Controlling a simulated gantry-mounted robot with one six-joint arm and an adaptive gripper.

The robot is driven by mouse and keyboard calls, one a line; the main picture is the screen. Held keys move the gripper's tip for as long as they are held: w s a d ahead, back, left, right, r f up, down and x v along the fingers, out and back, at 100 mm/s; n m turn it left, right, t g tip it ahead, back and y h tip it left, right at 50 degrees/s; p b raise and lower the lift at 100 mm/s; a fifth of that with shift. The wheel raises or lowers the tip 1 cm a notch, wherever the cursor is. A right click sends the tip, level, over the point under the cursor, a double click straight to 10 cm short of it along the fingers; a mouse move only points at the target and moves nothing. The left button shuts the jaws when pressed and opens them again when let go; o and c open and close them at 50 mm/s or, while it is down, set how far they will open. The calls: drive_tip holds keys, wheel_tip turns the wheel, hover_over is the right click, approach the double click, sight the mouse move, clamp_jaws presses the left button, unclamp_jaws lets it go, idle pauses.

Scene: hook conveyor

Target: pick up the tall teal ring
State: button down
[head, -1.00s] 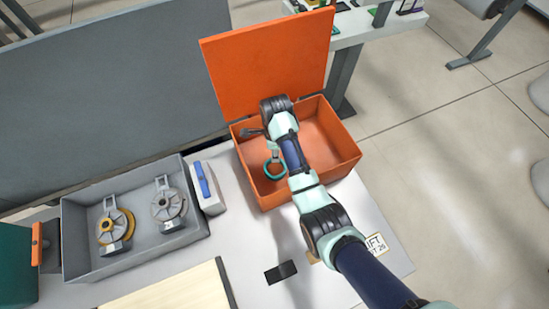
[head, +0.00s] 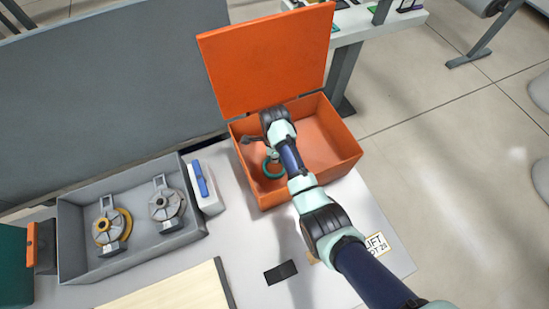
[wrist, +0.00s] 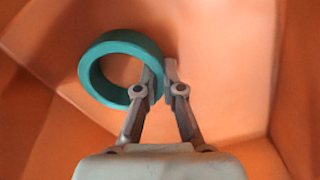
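The teal ring (head: 273,168) is inside the orange box (head: 298,190), toward its left side, partly covered by my gripper in the head view. In the wrist view the tall-walled ring (wrist: 92,72) is left of centre, and its open middle shows orange behind it. My gripper (wrist: 163,75) has its fingers close together at the ring's right side. The left fingertip is inside the ring and the right one outside, with the ring's wall between them. Whether the ring touches the box floor is hard to tell.
The box's lid (head: 267,60) stands open at the back. The box walls surround my gripper closely. A grey tray (head: 85,275) with two hook-topped discs, a white block with a blue top (head: 203,185) and a black piece (head: 281,272) are outside the box.

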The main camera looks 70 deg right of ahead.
idle(0.3)
wheel_tip(320, 180, up, 20)
drive_tip(key=p, duration=1)
